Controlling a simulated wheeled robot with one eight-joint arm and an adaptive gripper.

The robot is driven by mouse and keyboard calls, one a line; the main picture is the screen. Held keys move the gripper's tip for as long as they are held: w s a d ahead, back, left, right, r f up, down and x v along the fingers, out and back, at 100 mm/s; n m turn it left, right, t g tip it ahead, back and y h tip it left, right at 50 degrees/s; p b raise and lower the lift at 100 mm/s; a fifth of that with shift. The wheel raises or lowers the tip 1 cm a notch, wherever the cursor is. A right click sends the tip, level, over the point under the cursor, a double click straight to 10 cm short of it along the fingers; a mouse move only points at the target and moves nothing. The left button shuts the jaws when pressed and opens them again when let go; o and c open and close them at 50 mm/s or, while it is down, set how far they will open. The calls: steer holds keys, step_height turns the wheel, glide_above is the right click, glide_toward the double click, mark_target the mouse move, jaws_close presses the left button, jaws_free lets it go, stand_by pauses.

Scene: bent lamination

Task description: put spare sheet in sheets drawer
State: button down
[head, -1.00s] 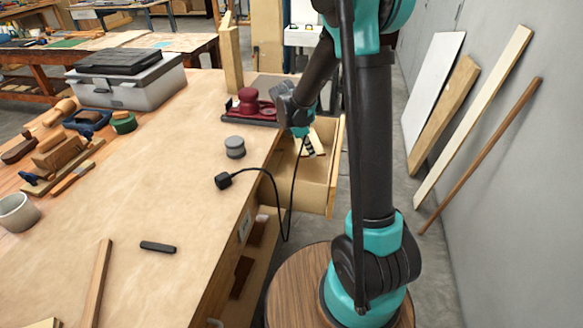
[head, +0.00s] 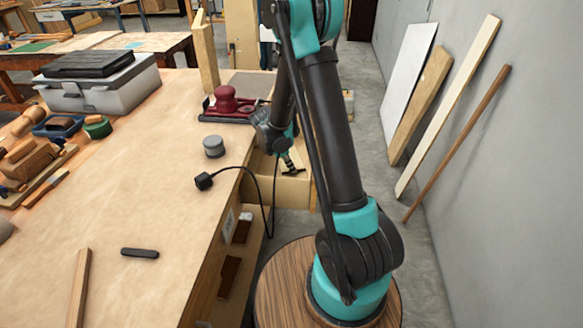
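An open wooden drawer (head: 287,190) sticks out from the right side of the workbench. My arm hides much of it. My gripper (head: 291,166) points down at the drawer opening, with its dark fingers by the near wall. The fingers are small and partly hidden, so I cannot tell whether they are open or hold anything. A flat grey-brown sheet (head: 252,84) lies on the bench behind the maroon sander (head: 228,103); I cannot tell whether it is the spare sheet. The drawer's inside is mostly hidden.
A black plug (head: 204,181) lies near the bench edge, its cable hanging past the drawer. A grey round tin (head: 214,147) and a dark bar (head: 140,253) lie on the bench. Boards (head: 447,105) lean on the right wall. The floor between is clear.

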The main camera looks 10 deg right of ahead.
steer(key=c, duration=1.7)
jaws_free()
steer(key=shift+f, duration=0.1)
steer(key=v, duration=1.2)
steer(key=shift+d, duration=0.1)
